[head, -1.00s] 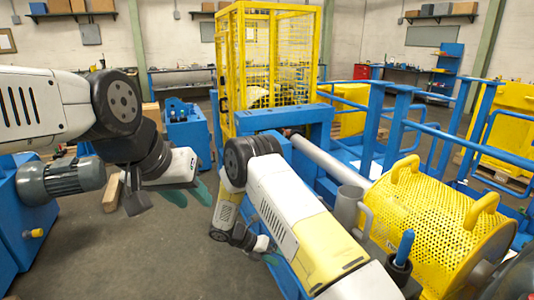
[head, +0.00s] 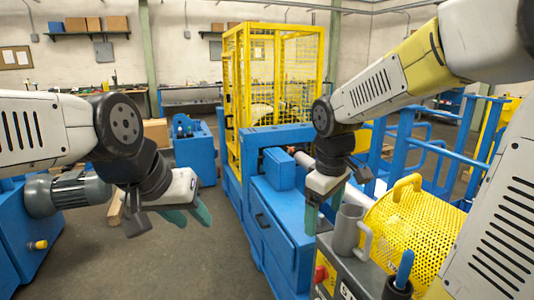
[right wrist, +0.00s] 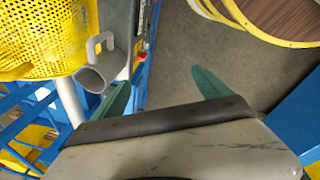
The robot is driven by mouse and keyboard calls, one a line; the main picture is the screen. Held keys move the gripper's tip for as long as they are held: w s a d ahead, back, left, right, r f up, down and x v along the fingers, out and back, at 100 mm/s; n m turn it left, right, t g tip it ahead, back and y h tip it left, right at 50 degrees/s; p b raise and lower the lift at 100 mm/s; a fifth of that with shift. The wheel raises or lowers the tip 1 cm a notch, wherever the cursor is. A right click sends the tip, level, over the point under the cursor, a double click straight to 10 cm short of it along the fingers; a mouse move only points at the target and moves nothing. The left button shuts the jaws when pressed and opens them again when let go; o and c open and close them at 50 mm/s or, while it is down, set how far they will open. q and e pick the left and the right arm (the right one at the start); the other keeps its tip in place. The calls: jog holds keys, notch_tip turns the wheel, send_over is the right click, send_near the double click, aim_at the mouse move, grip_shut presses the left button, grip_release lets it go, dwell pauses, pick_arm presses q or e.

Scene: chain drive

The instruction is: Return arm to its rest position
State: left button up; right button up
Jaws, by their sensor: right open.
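My right arm reaches in from the right of the head view, with the forearm raised and the hand hanging down near the middle. The right gripper (head: 325,208) is beside a grey mug (head: 348,232), to its left in the picture. The right wrist view shows its two teal fingers (right wrist: 158,82) spread with nothing between them; the mug (right wrist: 98,68) is off to the left there. My left arm comes in from the left, and its gripper (head: 191,219) hangs over open floor with teal fingertips apart and nothing between them.
A yellow perforated guard (head: 415,225) stands right of the mug, beside a blue-handled tool (head: 404,268). A blue cabinet (head: 280,225) and a yellow cage (head: 270,75) stand in the middle. A motor (head: 68,193) is at left. Floor between is clear.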

jog(key=s+d+r+m+t+y, duration=0.1)
jog(key=s+r+m+t+y, duration=0.1)
jog(key=s+r+m+t, duration=0.2)
jog(key=shift+s+d+r+m+y, duration=0.25)
jog(key=shift+s+r+m, duration=0.75)
jog(key=shift+s+m, duration=1.65)
jog(key=shift+s+a+n, duration=0.1)
jog(key=shift+s+n, duration=0.45)
